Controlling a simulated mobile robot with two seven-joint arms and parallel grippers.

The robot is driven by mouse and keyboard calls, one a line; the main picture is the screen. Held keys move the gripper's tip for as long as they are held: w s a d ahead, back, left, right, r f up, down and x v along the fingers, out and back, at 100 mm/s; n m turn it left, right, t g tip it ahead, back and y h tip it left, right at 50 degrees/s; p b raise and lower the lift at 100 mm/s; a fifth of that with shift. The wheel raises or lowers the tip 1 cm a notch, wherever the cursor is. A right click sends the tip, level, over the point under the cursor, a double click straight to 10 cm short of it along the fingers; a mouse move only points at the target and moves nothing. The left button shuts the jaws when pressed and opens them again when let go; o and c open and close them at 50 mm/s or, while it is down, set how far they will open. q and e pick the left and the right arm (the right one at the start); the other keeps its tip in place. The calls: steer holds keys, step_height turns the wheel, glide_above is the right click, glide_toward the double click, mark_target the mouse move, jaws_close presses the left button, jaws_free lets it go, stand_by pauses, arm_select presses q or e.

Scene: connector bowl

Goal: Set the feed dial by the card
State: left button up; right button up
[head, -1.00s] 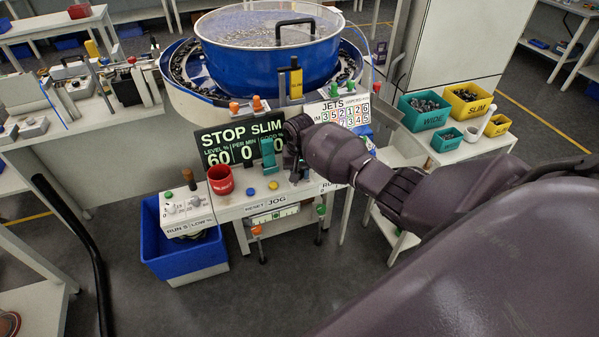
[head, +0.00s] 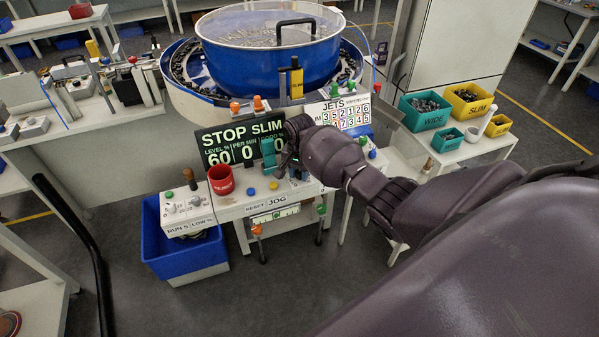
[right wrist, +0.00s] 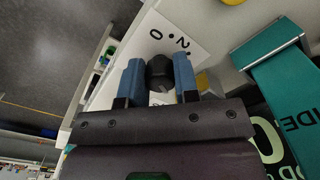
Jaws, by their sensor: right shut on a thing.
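My right gripper (right wrist: 160,76) is shut on a black dial knob (right wrist: 158,68), with one blue finger on each side of it. The knob stands on a white plate (right wrist: 190,47) with "0" and "2" printed beside it; the gripper hides part of the scale. In the head view my right gripper (head: 287,168) is at the feeder's front panel, and the hand hides the dial. The card (head: 338,112), headed "JETS" with rows of coloured digits, stands upright behind the hand. The dark display (head: 237,142) reads STOP, SLIM and level 60. My left gripper is not in view.
A teal piece (head: 268,156) stands just left of the hand; it also shows in the wrist view (right wrist: 275,55). A red cup (head: 221,181) and a switch box (head: 185,212) are further left. The blue bowl (head: 268,55) is behind. Part bins (head: 424,120) stand at the right.

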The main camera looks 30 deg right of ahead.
mark_target(299, 171)
steer(key=o, duration=0.9)
step_height(299, 171, up, 11)
steer(key=shift+f, duration=0.1)
stand_by(0.7)
